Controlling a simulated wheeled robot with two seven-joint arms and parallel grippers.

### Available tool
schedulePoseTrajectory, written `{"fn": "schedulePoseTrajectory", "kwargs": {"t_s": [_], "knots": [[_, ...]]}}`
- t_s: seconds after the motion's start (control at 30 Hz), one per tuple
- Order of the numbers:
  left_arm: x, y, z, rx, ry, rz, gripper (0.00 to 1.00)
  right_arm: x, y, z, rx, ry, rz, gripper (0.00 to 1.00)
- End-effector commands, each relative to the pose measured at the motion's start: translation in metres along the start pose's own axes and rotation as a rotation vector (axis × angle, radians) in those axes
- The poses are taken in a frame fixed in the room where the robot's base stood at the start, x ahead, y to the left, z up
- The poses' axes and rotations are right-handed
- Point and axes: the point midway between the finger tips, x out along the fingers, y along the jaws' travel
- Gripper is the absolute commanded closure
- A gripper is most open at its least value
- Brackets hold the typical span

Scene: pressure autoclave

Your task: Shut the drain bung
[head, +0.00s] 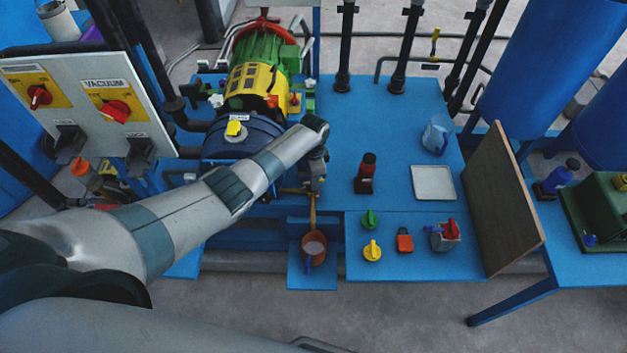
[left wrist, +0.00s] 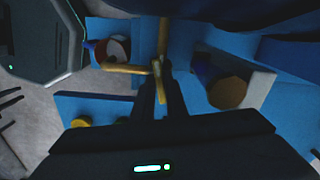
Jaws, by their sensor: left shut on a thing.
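The drain bung appears as a brass, lever-like piece (left wrist: 160,88) on brass pipework below the blue vessel (head: 238,140). My left gripper (left wrist: 157,100) is shut on this piece, with its two dark fingers close together around it. In the head view my left gripper (head: 314,182) is at the vessel's front right, just above the brass pipe (head: 312,212). My own wrist and fingers hide most of the bung there, so I cannot tell how far it is turned. My right gripper is not in view.
A brown cup (head: 314,250) stands below the brass pipe. A brown board (head: 500,205) leans there. A vacuum switch panel (head: 85,108) is at left.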

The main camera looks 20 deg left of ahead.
Motion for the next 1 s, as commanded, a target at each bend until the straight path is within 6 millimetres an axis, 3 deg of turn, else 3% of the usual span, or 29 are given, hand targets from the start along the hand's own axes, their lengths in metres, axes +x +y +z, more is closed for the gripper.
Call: {"fn": "schedulePoseTrajectory", "kwargs": {"t_s": [0.4,0.9,0.93,1.0], "knots": [[-0.0009,-0.0009,-0.0003,0.228,0.001,-0.001,1.00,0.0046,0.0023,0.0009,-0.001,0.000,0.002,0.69],[-0.0014,-0.0014,-0.0002,0.255,0.000,-0.002,1.00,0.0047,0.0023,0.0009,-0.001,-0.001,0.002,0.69],[-0.0014,-0.0014,-0.0002,0.255,0.000,-0.002,0.85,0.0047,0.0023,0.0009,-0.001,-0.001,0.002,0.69],[-0.0013,-0.0013,-0.0002,0.254,0.000,-0.002,0.69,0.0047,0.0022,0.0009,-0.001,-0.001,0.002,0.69]]}}
